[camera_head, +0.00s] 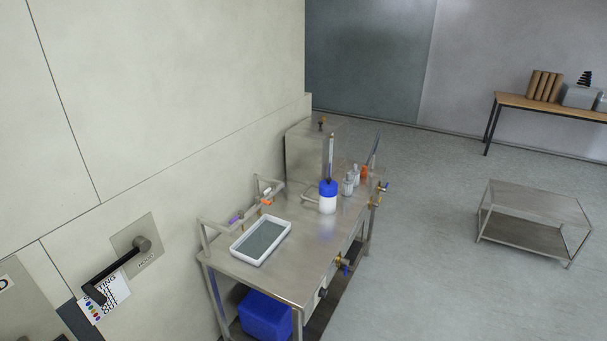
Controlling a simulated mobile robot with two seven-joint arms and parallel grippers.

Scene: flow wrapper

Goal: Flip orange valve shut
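A small orange piece (266,202) shows on a pipe fitting near the wall, at the back left of a steel table. A second orange piece (364,172) stands at the far right of the tabletop. Small yellowish fittings (374,203) sit along the table's right edge. All are too small to tell which is the orange valve or whether its handle is open or shut. Neither of my grippers is in view.
The steel table (290,283) holds a white tray (261,240), a blue-and-white bottle (327,197) and small clear bottles (348,184). A blue bin (265,315) sits underneath. A dark wall lever (112,270) is at left. A low steel table (535,207) stands right; floor between is clear.

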